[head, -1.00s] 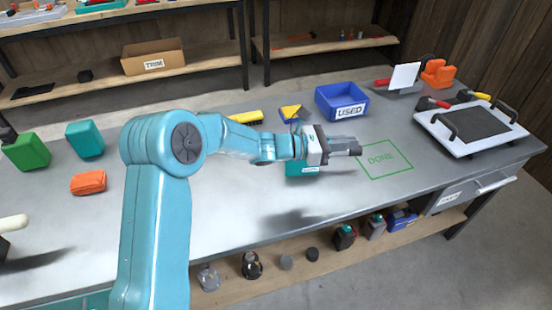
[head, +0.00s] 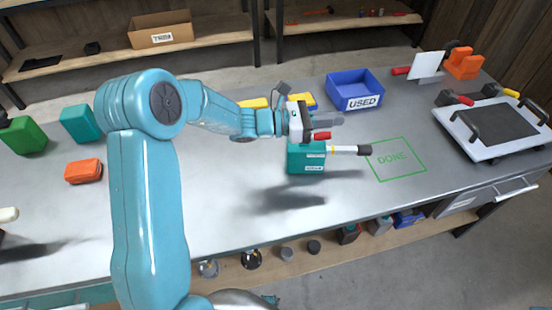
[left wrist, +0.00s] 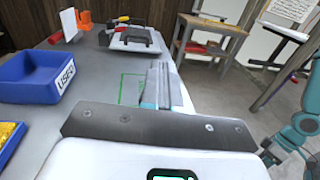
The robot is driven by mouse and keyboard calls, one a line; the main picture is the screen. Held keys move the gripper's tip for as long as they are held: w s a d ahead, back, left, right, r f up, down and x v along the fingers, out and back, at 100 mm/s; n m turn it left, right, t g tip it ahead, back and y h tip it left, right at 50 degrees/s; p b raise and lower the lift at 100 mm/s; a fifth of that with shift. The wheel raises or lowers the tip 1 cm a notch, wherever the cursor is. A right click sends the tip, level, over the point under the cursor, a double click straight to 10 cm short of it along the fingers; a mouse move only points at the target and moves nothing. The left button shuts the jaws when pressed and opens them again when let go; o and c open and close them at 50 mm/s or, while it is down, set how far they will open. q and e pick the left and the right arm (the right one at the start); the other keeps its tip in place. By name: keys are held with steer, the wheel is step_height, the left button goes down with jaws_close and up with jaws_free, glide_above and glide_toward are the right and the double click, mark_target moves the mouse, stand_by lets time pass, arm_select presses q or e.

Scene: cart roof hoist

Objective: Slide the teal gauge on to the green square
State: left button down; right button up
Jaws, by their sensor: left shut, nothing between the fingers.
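The teal gauge (head: 306,160), a boxy block with pale labels, sits on the grey bench just left of the green square. The green square (head: 372,162) is an outline marked DONE; part of it shows in the left wrist view (left wrist: 124,90). My left gripper (head: 326,121) is shut and empty, above and beside the gauge's upper right side. I cannot tell whether it touches the gauge. Its closed fingers (left wrist: 162,84) point toward the square in the left wrist view.
A red handle (head: 321,136) and a black-and-white handle (head: 350,150) show beside the gauge, the latter reaching the square's left edge. A blue USED bin (head: 363,103) stands behind.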

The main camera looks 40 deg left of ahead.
arm_select(q)
steer(key=p+v, duration=0.2)
steer(key=v, duration=1.3)
steer(key=f, duration=1)
steer(key=f+b, duration=0.1)
steer(key=f, duration=0.4)
steer(key=shift+w+d+f, duration=0.2)
steer(key=shift+w+d, duration=0.05)
steer(key=shift+w, duration=0.05)
steer(key=shift+w+d+r, duration=0.2)
steer(key=shift+d, duration=0.15)
steer(key=shift+w, duration=0.1)
